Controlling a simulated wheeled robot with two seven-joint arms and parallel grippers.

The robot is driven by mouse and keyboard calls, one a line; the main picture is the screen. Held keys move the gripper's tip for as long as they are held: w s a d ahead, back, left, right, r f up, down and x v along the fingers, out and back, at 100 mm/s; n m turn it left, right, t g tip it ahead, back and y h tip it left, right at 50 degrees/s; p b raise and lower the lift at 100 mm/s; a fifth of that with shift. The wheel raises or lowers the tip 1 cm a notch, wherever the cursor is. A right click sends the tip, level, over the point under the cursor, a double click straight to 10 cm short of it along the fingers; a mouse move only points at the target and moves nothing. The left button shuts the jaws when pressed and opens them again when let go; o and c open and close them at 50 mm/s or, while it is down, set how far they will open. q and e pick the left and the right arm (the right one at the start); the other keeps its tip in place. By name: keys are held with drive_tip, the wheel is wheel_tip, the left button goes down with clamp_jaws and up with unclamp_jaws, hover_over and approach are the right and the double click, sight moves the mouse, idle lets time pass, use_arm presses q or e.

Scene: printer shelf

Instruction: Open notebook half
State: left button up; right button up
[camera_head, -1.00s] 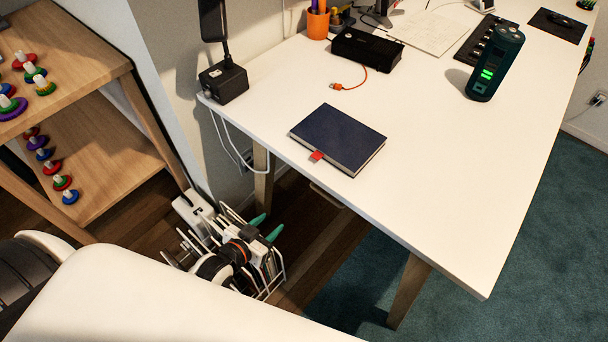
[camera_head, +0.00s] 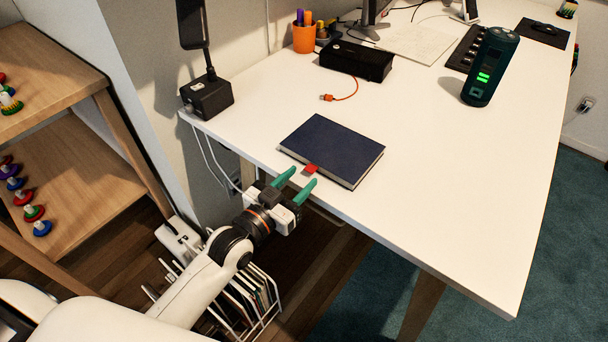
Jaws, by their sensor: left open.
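A dark blue notebook (camera_head: 333,148) lies closed and flat on the white desk, close to its near left edge. A small red tab (camera_head: 311,169) sticks out from its near side. My left gripper (camera_head: 296,187) is just in front of the desk edge, at the notebook's near side. Its two green fingers are apart with nothing between them, and they point toward the red tab without visibly touching the notebook. My right gripper is not in view.
A black box (camera_head: 356,61) with an orange cable (camera_head: 343,94) lies behind the notebook. A black stand (camera_head: 207,96) is at the desk's left corner. A dark cylinder (camera_head: 490,66) stands at the right. The white desk (camera_head: 450,190) is clear right of the notebook.

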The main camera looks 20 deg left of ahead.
use_arm(q)
drive_tip(key=shift+x, duration=1.25)
clamp_jaws()
